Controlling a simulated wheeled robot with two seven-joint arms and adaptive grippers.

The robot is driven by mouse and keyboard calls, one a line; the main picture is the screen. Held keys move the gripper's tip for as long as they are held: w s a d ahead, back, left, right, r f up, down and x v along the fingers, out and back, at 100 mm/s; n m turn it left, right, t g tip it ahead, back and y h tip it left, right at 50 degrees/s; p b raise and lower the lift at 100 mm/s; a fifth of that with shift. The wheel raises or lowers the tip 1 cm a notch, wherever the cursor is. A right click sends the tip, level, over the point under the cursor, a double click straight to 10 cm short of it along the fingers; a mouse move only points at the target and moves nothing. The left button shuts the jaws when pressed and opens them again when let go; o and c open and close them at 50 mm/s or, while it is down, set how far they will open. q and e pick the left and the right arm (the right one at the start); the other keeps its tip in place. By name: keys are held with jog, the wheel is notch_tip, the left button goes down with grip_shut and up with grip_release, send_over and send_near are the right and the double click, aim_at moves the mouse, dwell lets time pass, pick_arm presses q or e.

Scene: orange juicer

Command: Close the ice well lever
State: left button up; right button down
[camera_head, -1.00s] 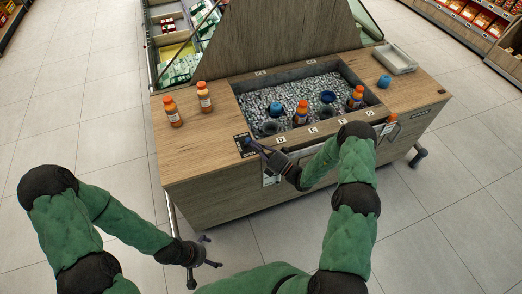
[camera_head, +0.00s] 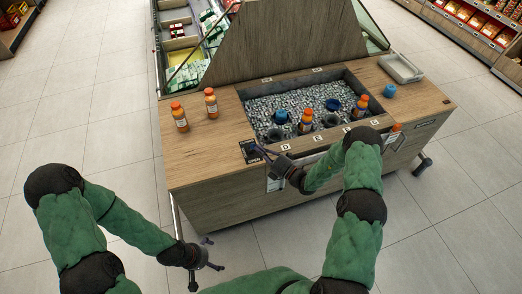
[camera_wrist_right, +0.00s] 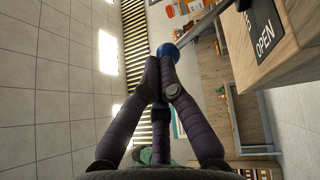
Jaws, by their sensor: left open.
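The ice well lever shows in the right wrist view as a blue round knob (camera_wrist_right: 167,51) on a grey rod running up to the right. My right gripper's fingers (camera_wrist_right: 162,66) converge at this knob and appear shut on it; the exact contact is partly hidden. In the head view, my right gripper (camera_head: 262,152) is at the counter's front edge beside the black OPEN label (camera_head: 250,152), and it hides the knob. The label also shows in the right wrist view (camera_wrist_right: 263,38). My left gripper (camera_head: 210,254) is open and empty, low in front of the counter's left side.
The wooden counter (camera_head: 205,150) holds a sunken ice well (camera_head: 290,102) with orange bottles and blue-topped containers. Two orange bottles (camera_head: 211,103) stand left of it. A blue object (camera_head: 389,90) and grey tray (camera_head: 401,68) are at right. The floor at left (camera_head: 90,120) is clear.

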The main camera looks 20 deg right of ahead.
jog(key=w+r+m+g+h+p, duration=0.2)
jog(key=w+g+p, duration=0.3)
jog(key=p, duration=0.4)
jog(key=shift+w+r+m+g+h, duration=0.35)
jog(key=shift+w+m+h, duration=0.25)
jog(key=shift+w+m, duration=0.3)
jog(key=shift+a+r, duration=0.1)
jog(key=shift+r+p, duration=0.65)
jog(key=shift+r, duration=0.15)
jog(key=w+r+p+v, duration=0.1)
jog(key=r+p+v, duration=0.1)
jog(key=v, duration=1.1)
jog(key=shift+d+r+p, duration=0.25)
jog(key=shift+r+p, duration=0.1)
jog(key=shift+p, duration=0.5)
